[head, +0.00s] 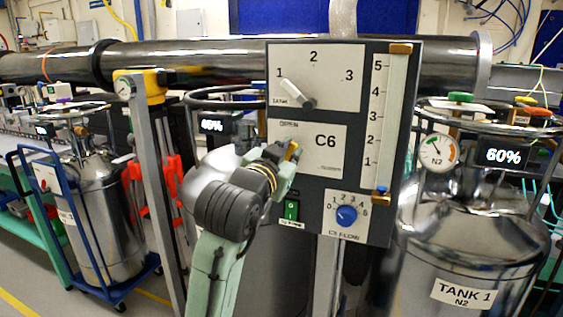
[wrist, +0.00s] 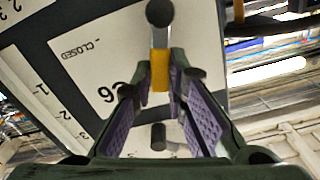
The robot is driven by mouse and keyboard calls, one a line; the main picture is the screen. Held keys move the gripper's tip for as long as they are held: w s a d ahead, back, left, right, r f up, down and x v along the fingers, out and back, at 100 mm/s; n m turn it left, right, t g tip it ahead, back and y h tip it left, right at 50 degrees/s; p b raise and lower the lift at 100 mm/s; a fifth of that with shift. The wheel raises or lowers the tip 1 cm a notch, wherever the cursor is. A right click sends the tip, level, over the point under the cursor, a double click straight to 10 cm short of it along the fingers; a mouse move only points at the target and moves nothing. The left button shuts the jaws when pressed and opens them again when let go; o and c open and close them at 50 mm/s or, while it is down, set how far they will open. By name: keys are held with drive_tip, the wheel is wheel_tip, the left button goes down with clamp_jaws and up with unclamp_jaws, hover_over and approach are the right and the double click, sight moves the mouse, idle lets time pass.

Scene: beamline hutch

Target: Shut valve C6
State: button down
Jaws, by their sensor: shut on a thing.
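The C6 plate (head: 325,141) is a white label on the dark grey panel, with OPEN at its top and a small word at its lower right. In the wrist view the C6 plate (wrist: 100,50) shows upside down and that word reads CLOSED. The yellow valve handle (wrist: 160,70) lies between my fingers. In the head view only a bit of the yellow handle (head: 292,150) shows; my gripper hides the rest, so I cannot tell its exact angle. My gripper (head: 284,156) is shut on the handle at the plate's left side; it also fills the wrist view (wrist: 160,90).
On the same panel are a grey selector lever (head: 298,94), a scale slider (head: 381,192), a green switch (head: 291,210) and a blue C5 flow knob (head: 346,215). TANK 1 (head: 470,250) stands close on the right. A grey post (head: 150,170) stands left.

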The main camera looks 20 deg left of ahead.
sight(311, 167)
drive_tip(key=m+b, duration=0.1)
drive_tip(key=m, duration=0.1)
drive_tip(key=d+f+m+b, duration=0.1)
drive_tip(key=shift+d+f+m, duration=0.1)
drive_tip(key=shift+d+m, duration=0.2)
drive_tip(key=shift+m, duration=0.1)
drive_tip(key=m+b, duration=0.1)
drive_tip(key=d+f+m+b, duration=0.1)
drive_tip(key=shift+m, duration=0.4)
drive_tip(key=m+b, duration=0.1)
drive_tip(key=f+m+b, duration=0.1)
drive_tip(key=m, duration=0.1)
drive_tip(key=shift+d+f, duration=0.1)
drive_tip(key=shift+d, duration=0.2)
drive_tip(key=shift+d+f+m+b, duration=0.1)
drive_tip(key=shift+f+m+b, duration=0.2)
drive_tip(key=shift+m+b, duration=0.4)
drive_tip(key=shift+d+f+m+b, duration=0.1)
drive_tip(key=shift+f+m+b, duration=0.25)
drive_tip(key=shift+m, duration=0.55)
drive_tip(key=shift+r, duration=0.1)
drive_tip(key=c, duration=1.6)
unclamp_jaws()
drive_tip(key=shift+s, duration=0.1)
